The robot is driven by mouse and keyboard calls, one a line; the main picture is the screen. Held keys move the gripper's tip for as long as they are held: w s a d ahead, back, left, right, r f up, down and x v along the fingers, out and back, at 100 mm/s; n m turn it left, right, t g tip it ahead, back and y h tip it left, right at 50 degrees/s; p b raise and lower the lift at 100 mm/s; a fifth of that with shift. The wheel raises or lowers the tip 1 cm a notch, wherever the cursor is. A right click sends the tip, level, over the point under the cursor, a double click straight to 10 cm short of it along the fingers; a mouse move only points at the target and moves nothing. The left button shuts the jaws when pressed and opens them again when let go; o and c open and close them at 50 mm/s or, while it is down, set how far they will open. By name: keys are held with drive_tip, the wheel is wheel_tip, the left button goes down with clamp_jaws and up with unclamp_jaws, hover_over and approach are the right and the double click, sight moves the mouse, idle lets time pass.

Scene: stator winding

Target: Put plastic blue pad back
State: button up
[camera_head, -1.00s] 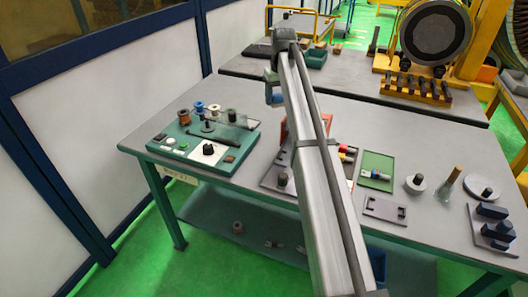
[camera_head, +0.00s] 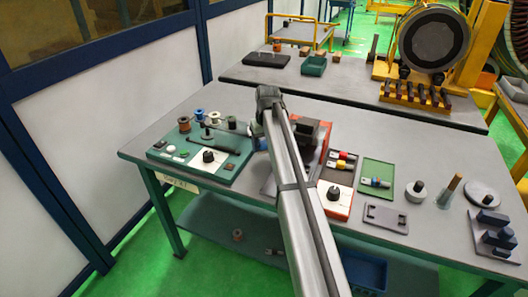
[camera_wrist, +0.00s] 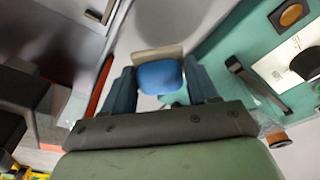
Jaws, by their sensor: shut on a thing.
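In the wrist view my gripper (camera_wrist: 161,90) has its two blue-grey fingers on either side of a rounded blue pad (camera_wrist: 160,77). It is shut on this pad. A pale beige edge shows just behind the pad; I cannot tell whether it is part of it. In the head view my arm comes down toward the table between the green winding board (camera_head: 205,150) and the orange machine (camera_head: 318,150). A grey base with several dark blue blocks (camera_head: 493,217) stands at the right end of the table.
A slotted grey plate (camera_head: 385,217) and round weights stand nearby. Wire spools (camera_head: 184,124) stand on the green board. A blue bin (camera_head: 365,272) is below the table.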

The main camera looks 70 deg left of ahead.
sight(264, 151)
drive_tip(key=shift+f, duration=1.8)
drive_tip(key=shift+f, duration=0.15)
drive_tip(key=o, duration=0.7)
drive_tip(key=shift+o, duration=0.2)
wheel_tip(264, 151, up, 12)
drive_tip(key=d, duration=0.1)
drive_tip(key=shift+d, duration=0.4)
